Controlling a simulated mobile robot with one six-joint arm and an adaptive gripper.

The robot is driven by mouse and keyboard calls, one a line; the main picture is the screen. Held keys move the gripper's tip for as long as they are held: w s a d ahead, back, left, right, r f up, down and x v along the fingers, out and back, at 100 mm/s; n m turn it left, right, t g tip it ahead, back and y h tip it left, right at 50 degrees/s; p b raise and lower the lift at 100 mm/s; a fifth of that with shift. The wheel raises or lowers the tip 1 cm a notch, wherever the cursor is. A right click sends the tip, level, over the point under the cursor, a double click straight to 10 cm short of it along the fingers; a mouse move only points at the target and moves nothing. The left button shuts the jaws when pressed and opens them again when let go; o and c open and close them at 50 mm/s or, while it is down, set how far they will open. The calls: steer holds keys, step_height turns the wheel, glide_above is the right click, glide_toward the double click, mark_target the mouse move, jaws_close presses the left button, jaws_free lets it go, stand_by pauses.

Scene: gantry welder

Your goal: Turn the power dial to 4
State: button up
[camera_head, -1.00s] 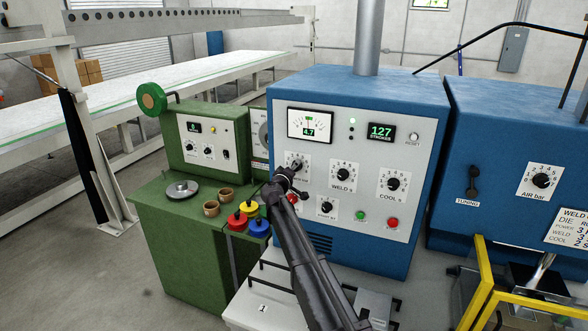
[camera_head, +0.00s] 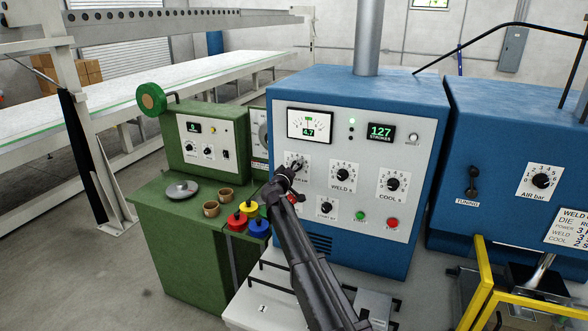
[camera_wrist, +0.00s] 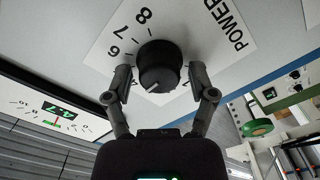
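The power dial is a black round knob (camera_wrist: 160,62) on a white scale plate marked POWER (camera_wrist: 225,25), which shows rotated in the wrist view. A pale pointer line shows on the knob's lower part; the number it points to is not readable. In the wrist view the two fingers of my gripper (camera_wrist: 160,76) stand on either side of the knob, open, with a narrow gap visible on each side. In the head view my gripper (camera_head: 287,173) is at the dial on the grey panel of the blue welder (camera_head: 360,88) and hides most of the knob. The meter (camera_head: 310,125) reads 4.7.
The WELD dial (camera_head: 344,174), COOL dial (camera_head: 392,184) and a lower dial (camera_head: 326,207) are on the same panel, with a green button (camera_head: 360,216) and a red button (camera_head: 392,223). A green cabinet (camera_head: 190,240) with colored knobs stands at left.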

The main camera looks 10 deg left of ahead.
steer(key=shift+s, duration=0.1)
stand_by(0.3)
steer(key=s+a, duration=0.1)
steer(key=s, duration=1)
steer(key=shift+s+a, duration=0.4)
steer(key=s+d+f+m+g+h+b, duration=0.1)
steer(key=s+d+f+m+g+b, duration=0.15)
steer(key=d+f, duration=0.55)
steer(key=s+d+f+m+g+h+b, duration=0.2)
steer(key=s+d+f+g, duration=0.15)
steer(key=d, duration=0.95)
steer(key=s+d+f+m+g+h+b, duration=0.1)
steer(key=s+d+f+m+g+b, duration=0.2)
steer(key=d+f, duration=0.55)
steer(key=s+d+f+g+y+b, duration=0.3)
steer(key=s+d+f, duration=0.3)
steer(key=s, duration=0.4)
steer(key=s+d+f+g+y+b, duration=0.3)
steer(key=s+d+f+g, duration=0.2)
steer(key=s, duration=0.6)
steer(key=shift+d+f+g+y+b, duration=0.4)
steer(key=shift+d+f, duration=0.3)
steer(key=shift+f, duration=0.25)
